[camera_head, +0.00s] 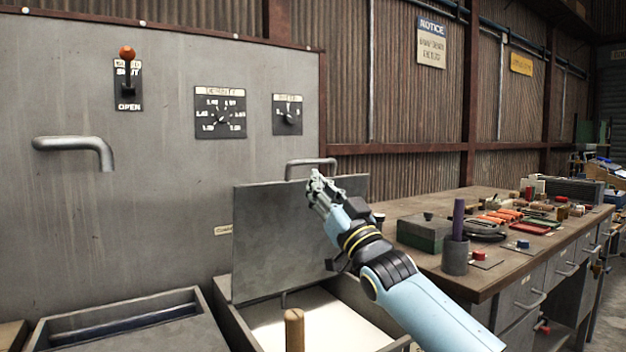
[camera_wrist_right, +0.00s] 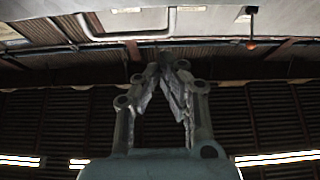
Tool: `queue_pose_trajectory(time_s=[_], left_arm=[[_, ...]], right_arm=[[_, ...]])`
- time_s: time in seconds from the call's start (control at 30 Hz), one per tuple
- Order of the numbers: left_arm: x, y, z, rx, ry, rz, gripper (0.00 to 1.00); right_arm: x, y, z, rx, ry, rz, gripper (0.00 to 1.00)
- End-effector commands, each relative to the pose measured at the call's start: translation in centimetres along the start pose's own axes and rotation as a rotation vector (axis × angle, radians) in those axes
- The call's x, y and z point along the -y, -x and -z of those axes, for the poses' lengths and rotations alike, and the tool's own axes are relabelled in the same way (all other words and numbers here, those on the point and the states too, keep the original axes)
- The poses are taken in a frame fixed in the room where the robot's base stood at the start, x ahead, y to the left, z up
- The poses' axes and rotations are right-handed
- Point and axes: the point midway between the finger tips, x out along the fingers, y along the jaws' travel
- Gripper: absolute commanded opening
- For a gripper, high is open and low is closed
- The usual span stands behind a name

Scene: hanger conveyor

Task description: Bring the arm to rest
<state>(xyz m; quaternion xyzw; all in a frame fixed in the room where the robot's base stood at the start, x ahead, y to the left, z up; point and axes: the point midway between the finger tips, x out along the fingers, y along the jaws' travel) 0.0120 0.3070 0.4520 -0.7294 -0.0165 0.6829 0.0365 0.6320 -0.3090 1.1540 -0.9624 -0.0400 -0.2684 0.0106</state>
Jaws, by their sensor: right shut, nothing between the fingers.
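My light blue right arm comes in from the lower right. My left gripper is not in view.
Below are an open bin (camera_head: 225,310) with a wooden peg (camera_head: 294,328) and a grey tray (camera_head: 200,300). A workbench (camera_head: 480,272) with tools stands right.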

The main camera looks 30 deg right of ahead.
Motion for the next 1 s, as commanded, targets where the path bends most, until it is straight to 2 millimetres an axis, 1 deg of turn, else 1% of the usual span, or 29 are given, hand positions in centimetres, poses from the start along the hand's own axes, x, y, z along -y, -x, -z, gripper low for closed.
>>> queue_pose_trajectory(time_s=[0.03, 0.07, 0.13, 0.33, 0.5, 0.67, 0.73, 0.77, 0.87, 0.97, 1.0], left_arm=[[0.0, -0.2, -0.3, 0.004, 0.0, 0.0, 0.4], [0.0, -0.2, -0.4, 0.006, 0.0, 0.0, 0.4], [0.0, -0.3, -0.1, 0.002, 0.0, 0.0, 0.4], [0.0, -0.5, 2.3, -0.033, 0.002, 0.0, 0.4], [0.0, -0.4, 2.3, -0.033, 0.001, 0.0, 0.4], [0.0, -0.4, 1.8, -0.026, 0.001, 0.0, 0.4], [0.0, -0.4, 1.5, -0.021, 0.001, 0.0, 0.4], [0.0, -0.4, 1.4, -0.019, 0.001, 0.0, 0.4], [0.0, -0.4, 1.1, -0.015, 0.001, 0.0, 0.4], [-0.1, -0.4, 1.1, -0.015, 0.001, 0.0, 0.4], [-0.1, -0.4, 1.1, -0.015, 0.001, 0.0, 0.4]], right_arm=[[0.0, 1.0, -0.1, 0.004, 0.001, 0.001, 0.0], [0.0, 1.5, -0.1, 0.003, 0.001, 0.0, 0.0], [0.0, 2.9, 0.1, 0.004, 0.001, 0.001, 0.0], [0.0, 6.2, 0.6, 0.003, 0.0, 0.0, 0.0], [0.0, 7.5, 0.8, 0.002, 0.001, 0.0, 0.0], [0.0, 7.7, 0.9, 0.002, 0.001, 0.0, 0.0], [0.2, 7.9, 0.5, 0.022, 0.001, -0.001, 0.0], [0.3, 8.2, 0.2, 0.044, 0.001, -0.001, 0.0], [1.3, 10.0, -2.0, 0.181, 0.003, -0.004, 0.0], [2.7, 13.9, -5.2, 0.415, 0.016, -0.008, 0.0], [3.4, 16.0, -6.4, 0.526, 0.022, -0.01, 0.0]])
